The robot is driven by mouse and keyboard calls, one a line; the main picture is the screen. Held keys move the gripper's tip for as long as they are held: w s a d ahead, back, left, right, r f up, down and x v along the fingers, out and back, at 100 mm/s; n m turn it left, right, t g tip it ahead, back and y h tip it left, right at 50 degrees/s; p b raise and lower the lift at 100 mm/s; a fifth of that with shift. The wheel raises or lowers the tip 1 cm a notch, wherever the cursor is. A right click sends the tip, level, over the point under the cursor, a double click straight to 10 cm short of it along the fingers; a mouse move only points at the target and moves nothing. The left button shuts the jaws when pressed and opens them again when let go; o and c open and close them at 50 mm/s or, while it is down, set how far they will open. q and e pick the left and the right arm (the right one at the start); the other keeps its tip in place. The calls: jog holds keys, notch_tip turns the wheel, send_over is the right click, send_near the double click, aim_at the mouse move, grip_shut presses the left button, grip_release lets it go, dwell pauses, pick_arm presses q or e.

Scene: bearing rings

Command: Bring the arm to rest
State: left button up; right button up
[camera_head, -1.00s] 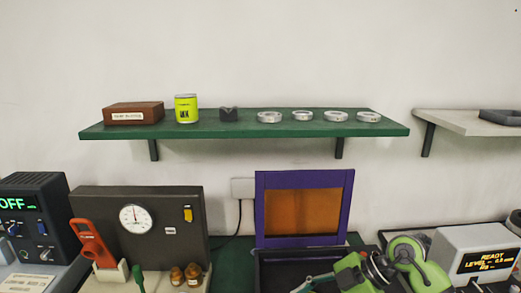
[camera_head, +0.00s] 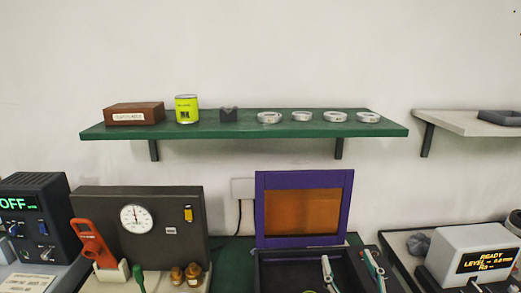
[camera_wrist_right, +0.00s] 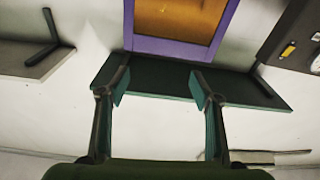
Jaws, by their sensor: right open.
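My right gripper (camera_head: 349,268) shows at the bottom of the head view, its two fingers apart over the black tray in front of the purple-framed amber panel (camera_head: 302,205). In the right wrist view the open gripper (camera_wrist_right: 160,88) has nothing between its fingers, and the purple frame (camera_wrist_right: 165,47) is beyond them. Several silver bearing rings stand in a row on the green wall shelf (camera_head: 215,131), such as one ring (camera_head: 269,117) and another ring (camera_head: 368,117). My left gripper is not in view.
The shelf also holds a brown block (camera_head: 134,114), a yellow-green can (camera_head: 187,109) and a dark V-shaped block (camera_head: 228,114). A gauge panel (camera_head: 137,218) and an OFF unit (camera_head: 31,215) stand left; a READY display box (camera_head: 474,252) stands right. Wall space above the shelf is clear.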

jog(key=s+d+f+m+g+h, duration=0.1)
jog(key=s+d+f+g, duration=0.15)
jog(key=f, duration=0.35)
jog(key=s+d+f+m+g+h, duration=0.1)
jog(key=s+d+f+g+h, duration=0.15)
jog(key=f, duration=0.25)
jog(key=s+a+f+n+g+y, duration=0.1)
jog(key=s+a+f+g, duration=0.1)
jog(key=s+f+g, duration=0.75)
jog(key=s+a+f+n+g+y, duration=0.15)
jog(key=s+f, duration=0.45)
jog(key=s, duration=0.9)
notch_tip(320, 180, down, 24)
jog(key=g, duration=0.1)
jog(key=s+d+f+g, duration=0.1)
jog(key=s+d+f, duration=0.1)
jog(key=s+f, duration=1.6)
jog(key=shift+s+d+f, duration=0.15)
jog(key=shift+d+f, duration=0.1)
